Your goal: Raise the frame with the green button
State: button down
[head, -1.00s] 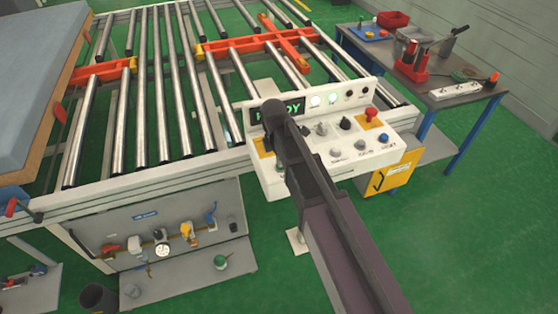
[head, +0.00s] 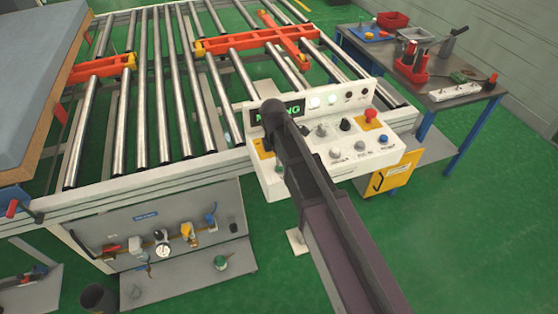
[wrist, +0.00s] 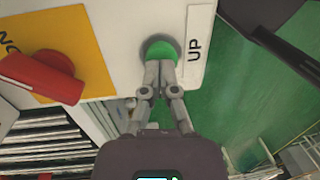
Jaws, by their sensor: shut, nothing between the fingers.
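The green button (wrist: 161,48) is a round knob on the white panel, beside a label reading UP (wrist: 195,48). My gripper (wrist: 158,68) is shut and empty, its fingertips against the button's lower edge in the wrist view. The panel display (head: 291,110) is partly hidden and ends in "NG". The orange-red frame (head: 240,43) sits among the rollers.
A red switch on a yellow plate (wrist: 72,40) lies left of the button. The mattress (head: 35,75) is at the left. A side table (head: 430,97) with tools and trays stands at the right. Green floor (head: 480,240) is clear at lower right.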

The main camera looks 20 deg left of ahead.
notch_tip(320, 180, up, 12)
jog(key=a+p, duration=0.1)
jog(key=p, duration=1.1)
jog(key=shift+w+a+r, duration=0.25)
jog(key=shift+w, duration=0.15)
jog(key=s+d+f+m+b, duration=0.2)
jog(key=d+m, duration=0.6)
jog(key=d, duration=0.3)
jog(key=s+d+f+m+b, duration=0.2)
jog(key=d+m, duration=0.6)
jog(key=d, duration=0.4)
jog(key=s+d+f+m+y+b, duration=0.1)
jog(key=s+d+f+m+b, duration=0.1)
jog(key=d+m, duration=0.6)
jog(key=d, duration=0.4)
jog(key=shift+s+m+t, duration=0.3)
jog(key=shift+m, duration=0.1)
